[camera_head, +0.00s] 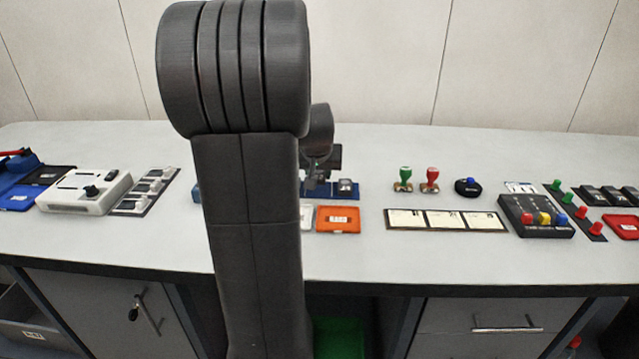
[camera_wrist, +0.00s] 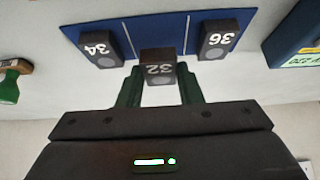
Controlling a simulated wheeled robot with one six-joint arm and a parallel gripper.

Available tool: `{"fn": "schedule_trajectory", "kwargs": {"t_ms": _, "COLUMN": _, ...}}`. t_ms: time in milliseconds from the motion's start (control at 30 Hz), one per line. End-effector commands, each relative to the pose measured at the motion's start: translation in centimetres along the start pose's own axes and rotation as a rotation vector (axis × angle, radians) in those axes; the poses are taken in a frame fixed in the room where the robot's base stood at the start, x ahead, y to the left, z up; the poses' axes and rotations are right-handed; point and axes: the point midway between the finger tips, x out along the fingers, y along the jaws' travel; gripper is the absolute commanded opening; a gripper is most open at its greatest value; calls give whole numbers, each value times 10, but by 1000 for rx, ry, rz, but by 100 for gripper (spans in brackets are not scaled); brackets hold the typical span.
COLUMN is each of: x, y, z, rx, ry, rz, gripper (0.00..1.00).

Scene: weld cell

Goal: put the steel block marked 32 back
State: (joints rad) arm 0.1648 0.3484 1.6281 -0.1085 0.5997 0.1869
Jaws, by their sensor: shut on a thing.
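The steel block marked 32 (camera_wrist: 158,69) is dark, with its number upside down in the wrist view. My gripper (camera_wrist: 159,82) is shut on it, a green finger on each side. The blue board (camera_wrist: 155,30) lies just beyond, with thin white dividing lines. Block 34 (camera_wrist: 101,47) and block 36 (camera_wrist: 217,40) stand on it, to the left and right of block 32. Block 32 overlaps the board's middle section in the picture; I cannot tell whether it touches. In the head view my arm hides much of the board (camera_head: 331,195) and the held block.
An orange tray (camera_head: 338,219) lies before the board. Green (camera_head: 404,178) and red (camera_head: 430,180) stamps stand to its right, behind a card strip (camera_head: 446,220). A blue box (camera_wrist: 294,38) is near the board in the wrist view. Bare table lies along the front edge.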

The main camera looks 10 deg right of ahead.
Motion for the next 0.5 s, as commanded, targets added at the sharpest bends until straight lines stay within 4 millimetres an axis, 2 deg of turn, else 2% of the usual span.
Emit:
{"fn": "schedule_trajectory", "kwargs": {"t_ms": 167, "x": 23, "y": 0, "z": 15, "rx": -1, "ry": -2, "rz": 1, "gripper": 0}}
{"fn": "schedule_trajectory", "kwargs": {"t_ms": 500, "x": 26, "y": 0, "z": 16, "rx": -1, "ry": 2, "rz": 0, "gripper": 0}}
